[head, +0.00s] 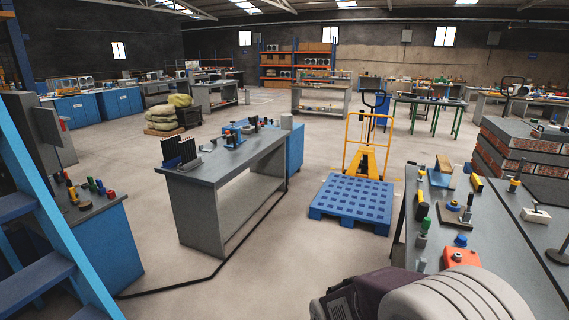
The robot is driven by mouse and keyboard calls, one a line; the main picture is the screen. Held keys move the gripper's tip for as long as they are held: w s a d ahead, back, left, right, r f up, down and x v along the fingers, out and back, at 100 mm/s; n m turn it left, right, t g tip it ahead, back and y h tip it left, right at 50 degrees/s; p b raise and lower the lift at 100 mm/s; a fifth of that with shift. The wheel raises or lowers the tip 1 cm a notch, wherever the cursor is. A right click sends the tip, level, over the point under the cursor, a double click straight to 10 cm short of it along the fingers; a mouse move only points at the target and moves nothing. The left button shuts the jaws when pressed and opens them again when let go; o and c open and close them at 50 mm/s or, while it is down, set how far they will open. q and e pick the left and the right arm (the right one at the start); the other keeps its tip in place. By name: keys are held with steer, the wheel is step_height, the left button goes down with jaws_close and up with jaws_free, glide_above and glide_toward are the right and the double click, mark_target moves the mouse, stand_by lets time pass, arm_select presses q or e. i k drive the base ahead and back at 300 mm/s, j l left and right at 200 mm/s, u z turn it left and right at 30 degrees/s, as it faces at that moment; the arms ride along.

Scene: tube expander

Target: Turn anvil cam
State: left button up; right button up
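I cannot pick out an anvil cam for certain. A small blue device (232,136) with dark upright parts stands on the grey workbench (215,167) left of centre; it is too small to make out a cam. The right-hand workbench (490,225) carries several small tools and fittings, among them an orange-red block (461,258) with a round top and a dark plate with an upright post (454,207). Neither of my grippers shows in the head view.
A blue pallet (352,199) with a yellow pallet jack (366,150) stands on the floor between the benches. Blue steps (45,230) and a blue cabinet (103,245) are at left. Stacked slabs (510,150) stand at right. Open floor lies in front of the central bench.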

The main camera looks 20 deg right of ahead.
mark_target(471, 196)
steer(key=i+l+z, duration=0.2)
steer(key=i+z, duration=0.25)
steer(key=i, duration=0.25)
steer(key=i+z, duration=0.5)
steer(key=i, duration=0.2)
steer(key=i+j+z, duration=0.3)
steer(key=i+z, duration=0.15)
steer(key=i, duration=0.25)
